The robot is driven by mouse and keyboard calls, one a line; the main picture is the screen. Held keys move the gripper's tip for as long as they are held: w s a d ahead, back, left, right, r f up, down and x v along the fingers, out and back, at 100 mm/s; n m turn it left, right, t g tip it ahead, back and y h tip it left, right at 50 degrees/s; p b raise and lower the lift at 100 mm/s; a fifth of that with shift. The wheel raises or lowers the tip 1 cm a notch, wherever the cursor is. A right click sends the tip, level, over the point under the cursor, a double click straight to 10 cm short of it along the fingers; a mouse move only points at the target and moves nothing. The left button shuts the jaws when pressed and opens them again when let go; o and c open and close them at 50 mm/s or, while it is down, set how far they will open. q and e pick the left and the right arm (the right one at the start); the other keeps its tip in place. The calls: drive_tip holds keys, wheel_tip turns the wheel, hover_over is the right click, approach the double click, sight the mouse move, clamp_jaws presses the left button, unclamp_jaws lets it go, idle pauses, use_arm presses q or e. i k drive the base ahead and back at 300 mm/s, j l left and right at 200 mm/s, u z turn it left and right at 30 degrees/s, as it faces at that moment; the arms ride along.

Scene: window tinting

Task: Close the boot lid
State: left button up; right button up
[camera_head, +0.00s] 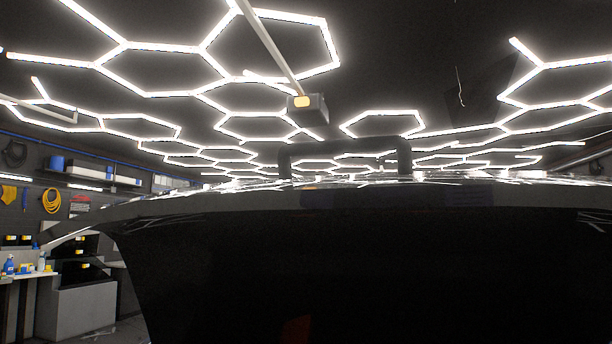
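A large, dark car panel, which appears to be the raised boot lid (350,250), fills the lower middle and right of the head view. Its near face is almost black. Its upper edge runs across the picture at about my head height, with a glossy strip reflecting the ceiling lights. The left edge of the panel curves down toward the floor. A faint reddish patch shows low on the dark face. Neither of my grippers is in view, and whatever lies behind or below the panel is hidden.
A dark arch-shaped bar (345,146) stands above the panel's upper edge. A workbench (20,275) with bottles and a grey cabinet (82,308) stand at the left. Tools hang on the left wall. Hexagonal lights and a box-like unit (308,107) are overhead.

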sight(405, 255)
drive_tip(key=k+l+u, duration=0.15)
drive_tip(key=k+u, duration=0.25)
drive_tip(key=k+l+u, duration=0.1)
drive_tip(key=u, duration=0.25)
drive_tip(key=k+u, duration=0.4)
